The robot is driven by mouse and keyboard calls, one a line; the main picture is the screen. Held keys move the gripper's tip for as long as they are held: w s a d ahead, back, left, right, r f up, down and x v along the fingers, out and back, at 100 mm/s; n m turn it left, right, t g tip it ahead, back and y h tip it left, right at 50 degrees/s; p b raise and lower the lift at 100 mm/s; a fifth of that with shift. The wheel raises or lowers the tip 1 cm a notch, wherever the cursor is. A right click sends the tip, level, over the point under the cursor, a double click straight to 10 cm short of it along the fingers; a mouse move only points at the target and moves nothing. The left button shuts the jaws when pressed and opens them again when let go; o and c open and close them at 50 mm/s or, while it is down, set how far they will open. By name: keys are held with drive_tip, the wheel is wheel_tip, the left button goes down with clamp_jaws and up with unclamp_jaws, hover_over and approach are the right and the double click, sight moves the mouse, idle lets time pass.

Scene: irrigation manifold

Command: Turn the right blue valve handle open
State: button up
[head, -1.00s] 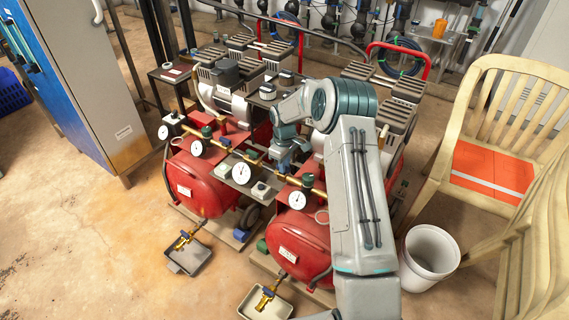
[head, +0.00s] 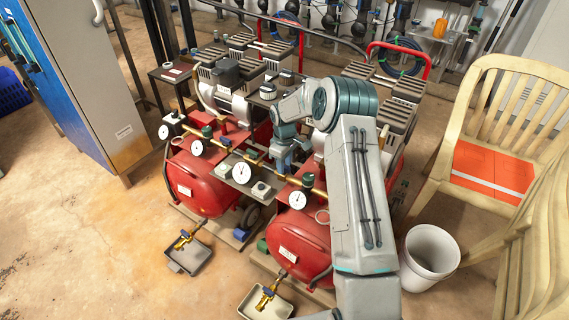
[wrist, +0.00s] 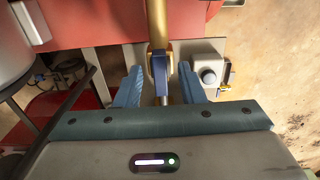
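In the wrist view, a blue valve handle (wrist: 160,74) sits on a brass pipe (wrist: 157,25), its length running along the pipe. My gripper (wrist: 159,69) is open, with one finger on each side of the handle. A gap shows between each finger and the handle, so neither appears to touch it. In the head view, my gripper (head: 282,160) is at the brass pipe (head: 253,163) over the middle of the two red tanks. The handle cannot be made out there, behind my gripper.
White gauges (head: 242,173) and a grey box with a round knob (wrist: 208,76) are close to the pipe. Red tanks (head: 201,186) with motors above crowd the area. A white bucket (head: 431,252) and cream chairs (head: 513,120) stand right.

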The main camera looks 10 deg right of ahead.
wheel_tip(320, 180, up, 14)
drive_tip(key=p, duration=0.1)
drive_tip(key=shift+f+p, duration=0.15)
drive_tip(key=shift+p, duration=0.15)
drive_tip(key=s+a+r+m+t+p, duration=0.1)
drive_tip(key=s+r+m+p, duration=0.45)
drive_tip(key=s+r, duration=1.35)
drive_tip(key=s+r+m+t+p, duration=0.1)
drive_tip(key=s+r+p, duration=0.3)
drive_tip(key=s, duration=0.5)
drive_tip(key=s+r+m+p, duration=0.3)
drive_tip(key=s+r+p, duration=0.1)
drive_tip(key=s, duration=0.5)
drive_tip(key=shift+s+d+r+t, duration=0.2)
drive_tip(key=shift+s+t, duration=0.1)
drive_tip(key=shift+t, duration=0.1)
